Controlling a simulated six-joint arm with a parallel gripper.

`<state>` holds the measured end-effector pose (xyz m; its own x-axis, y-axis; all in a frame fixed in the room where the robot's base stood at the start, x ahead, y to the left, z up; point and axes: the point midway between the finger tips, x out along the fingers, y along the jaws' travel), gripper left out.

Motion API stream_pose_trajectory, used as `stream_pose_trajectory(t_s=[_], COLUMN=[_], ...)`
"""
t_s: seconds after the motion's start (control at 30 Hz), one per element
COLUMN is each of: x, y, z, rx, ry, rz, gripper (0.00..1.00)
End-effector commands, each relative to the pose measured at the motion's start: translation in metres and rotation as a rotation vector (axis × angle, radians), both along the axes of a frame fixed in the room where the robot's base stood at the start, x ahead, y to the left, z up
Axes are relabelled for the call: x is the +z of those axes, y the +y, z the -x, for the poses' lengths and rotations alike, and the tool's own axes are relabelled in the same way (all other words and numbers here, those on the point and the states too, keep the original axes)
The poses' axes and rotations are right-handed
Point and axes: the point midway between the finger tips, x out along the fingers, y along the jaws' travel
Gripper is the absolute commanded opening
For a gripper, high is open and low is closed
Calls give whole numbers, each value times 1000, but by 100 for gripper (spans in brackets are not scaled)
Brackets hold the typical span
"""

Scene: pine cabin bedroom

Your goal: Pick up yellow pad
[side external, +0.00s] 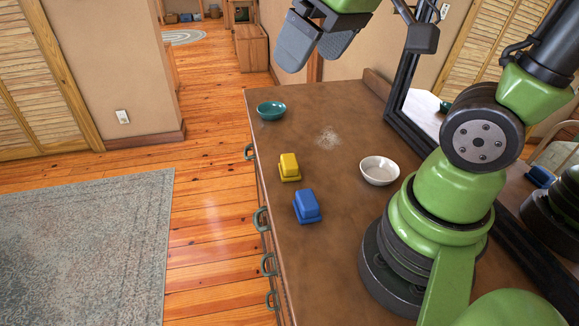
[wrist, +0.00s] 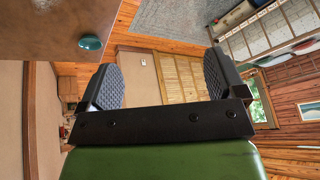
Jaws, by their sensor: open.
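The yellow pad (side external: 289,168) sits on the brown dresser top near its left edge, a small block with a wider base. A blue pad (side external: 307,206) of like shape lies just in front of it, a small gap apart. My gripper (side external: 316,45) is high above the far part of the dresser, well away from the yellow pad. In the wrist view my gripper (wrist: 163,88) has its two dark ridged fingers wide apart with nothing between them. The yellow pad is not in the wrist view.
A teal bowl (side external: 271,110) stands at the far left of the dresser top (side external: 340,255); it also shows in the wrist view (wrist: 91,43). A white bowl (side external: 379,170) is right of the yellow pad. A mirror (side external: 425,108) stands along the right side.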

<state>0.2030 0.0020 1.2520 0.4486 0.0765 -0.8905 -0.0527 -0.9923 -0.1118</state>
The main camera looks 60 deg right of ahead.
Motion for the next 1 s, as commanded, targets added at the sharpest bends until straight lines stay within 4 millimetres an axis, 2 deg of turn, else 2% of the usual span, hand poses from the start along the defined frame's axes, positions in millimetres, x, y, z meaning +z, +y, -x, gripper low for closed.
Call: stream_pose_trajectory(t_s=[0.03, 0.2, 0.4, 0.5, 0.6, 0.77, 1.0], x=[-10, -49, -115, -146, -168, -188, -223], y=[-8, -36, -70, -84, -92, -98, -98], z=[-15, -56, -88, -95, -97, -97, -97], rx=[48, 260, 528, 644, 728, 791, 795], ry=[47, 171, 309, 358, 389, 410, 411], rz=[41, 164, 241, 256, 260, 261, 260], gripper=[89, 89, 89, 89, 89, 89, 89])
